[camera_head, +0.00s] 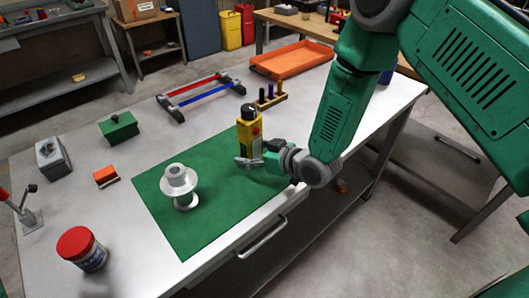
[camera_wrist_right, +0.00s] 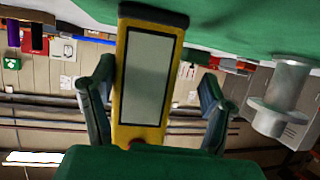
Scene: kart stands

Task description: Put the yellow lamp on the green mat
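The yellow lamp (camera_head: 248,132), with a dark top and a red spot on its side, stands upright at the back right part of the green mat (camera_head: 225,213). My right gripper (camera_head: 250,162) is low beside the lamp. In the right wrist view, which is upside down, the lamp (camera_wrist_right: 150,75) is between my two spread fingers (camera_wrist_right: 157,85), with a visible gap on each side. Its dark base end is at the mat (camera_wrist_right: 240,25); whether it fully touches cannot be told. My left gripper is out of view.
A grey flanged spool (camera_head: 178,182) stands on the mat left of the lamp. Behind are a rack with red and blue bars (camera_head: 200,93), a peg block (camera_head: 270,98) and an orange tray (camera_head: 293,60). A red-lidded jar (camera_head: 82,249) stands front left. The mat's front is clear.

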